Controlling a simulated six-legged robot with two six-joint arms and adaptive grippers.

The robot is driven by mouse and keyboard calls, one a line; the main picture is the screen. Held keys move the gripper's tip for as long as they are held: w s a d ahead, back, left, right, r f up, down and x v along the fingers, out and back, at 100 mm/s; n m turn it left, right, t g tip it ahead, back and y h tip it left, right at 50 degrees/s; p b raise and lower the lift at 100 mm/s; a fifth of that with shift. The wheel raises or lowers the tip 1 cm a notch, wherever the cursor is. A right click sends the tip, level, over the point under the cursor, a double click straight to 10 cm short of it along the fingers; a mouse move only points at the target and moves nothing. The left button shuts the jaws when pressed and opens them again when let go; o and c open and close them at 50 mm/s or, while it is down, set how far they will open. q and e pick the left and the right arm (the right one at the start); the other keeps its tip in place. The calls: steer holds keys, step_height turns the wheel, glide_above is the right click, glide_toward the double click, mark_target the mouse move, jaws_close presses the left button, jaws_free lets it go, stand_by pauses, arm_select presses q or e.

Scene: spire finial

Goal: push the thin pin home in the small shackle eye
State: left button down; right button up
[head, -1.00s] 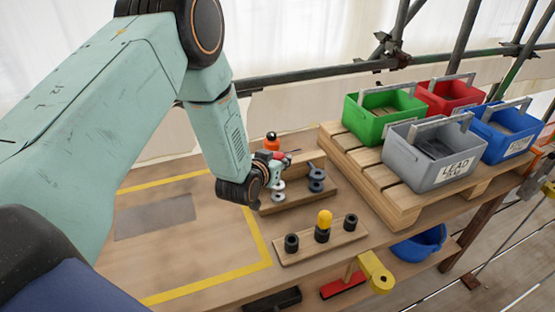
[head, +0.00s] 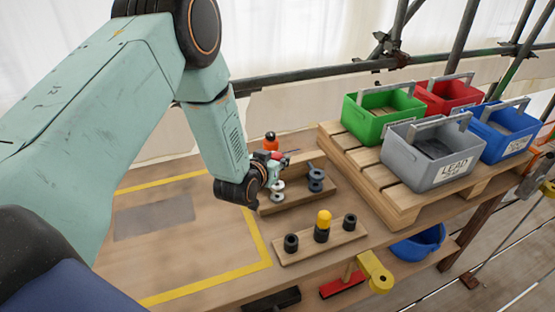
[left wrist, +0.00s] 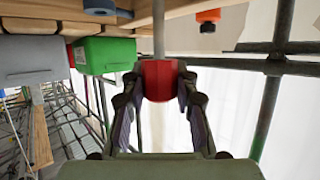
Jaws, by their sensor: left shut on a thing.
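My left gripper (head: 271,162) is over the wooden stand at the back of the bench. In the left wrist view its two fingers (left wrist: 158,88) are shut on a red cylindrical handle (left wrist: 158,78). A thin grey shaft (left wrist: 158,30) runs from the handle, away from the gripper; I take this as the thin pin. Its far end is out of that view. On the wooden stand (head: 296,196) are a light grey fitting (head: 277,191) under the gripper and a darker one (head: 316,181) to the right. I cannot tell which holds the small shackle eye, nor whether the pin touches it.
An orange bottle (head: 270,141) stands behind the gripper. A wooden rack (head: 342,237) with black rings and a yellow-topped peg (head: 323,219) lies in front. A pallet (head: 388,196) with several bins stands right. The yellow-taped area (head: 215,242) at left is mostly clear.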

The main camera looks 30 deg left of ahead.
arm_select(q)
steer(key=shift+f+b, duration=2.65)
steer(key=shift+f, duration=0.8)
steer(key=c, duration=0.9)
jaws_free()
steer(key=shift+c, duration=0.2)
steer(key=shift+s, duration=0.1)
steer(key=v, duration=1.2)
